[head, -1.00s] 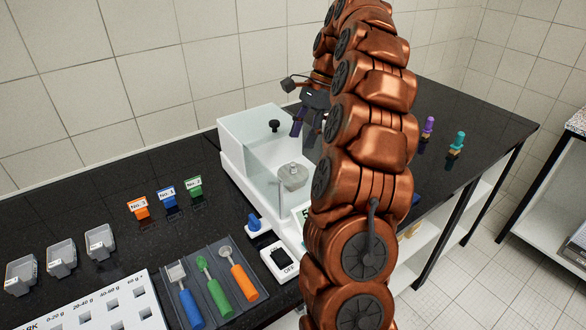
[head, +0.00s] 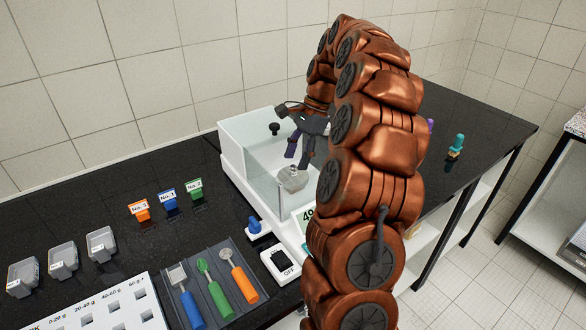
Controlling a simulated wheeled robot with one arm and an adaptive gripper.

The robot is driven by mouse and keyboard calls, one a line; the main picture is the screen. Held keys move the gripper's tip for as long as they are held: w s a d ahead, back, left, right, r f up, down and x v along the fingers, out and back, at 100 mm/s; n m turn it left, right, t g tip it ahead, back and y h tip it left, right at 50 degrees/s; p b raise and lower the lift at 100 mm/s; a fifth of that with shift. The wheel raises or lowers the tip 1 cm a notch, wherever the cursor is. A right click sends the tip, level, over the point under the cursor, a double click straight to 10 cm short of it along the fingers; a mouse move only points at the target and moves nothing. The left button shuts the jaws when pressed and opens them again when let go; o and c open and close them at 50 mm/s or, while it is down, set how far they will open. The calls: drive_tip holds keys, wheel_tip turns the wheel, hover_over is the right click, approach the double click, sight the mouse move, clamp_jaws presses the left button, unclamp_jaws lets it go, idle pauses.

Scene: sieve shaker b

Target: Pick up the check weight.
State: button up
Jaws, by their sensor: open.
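I cannot clearly make out a check weight. My gripper (head: 298,157) is open, its dark fingers pointing down over the white balance (head: 231,168) with clear walls. A grey, dish-like vessel (head: 292,180) sits inside the balance, just below the fingertips; I cannot tell what it holds or whether the fingers touch it. The balance display (head: 307,214) is partly hidden by my arm and shows digits starting with "49".
A teal-topped object (head: 455,147) stands right. My arm hides much of the bench (head: 490,125).

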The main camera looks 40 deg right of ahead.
sight(293, 170)
drive_tip(key=shift+p+x, duration=0.35)
drive_tip(key=shift+x, duration=0.95)
drive_tip(key=shift+c, duration=0.2)
clamp_jaws()
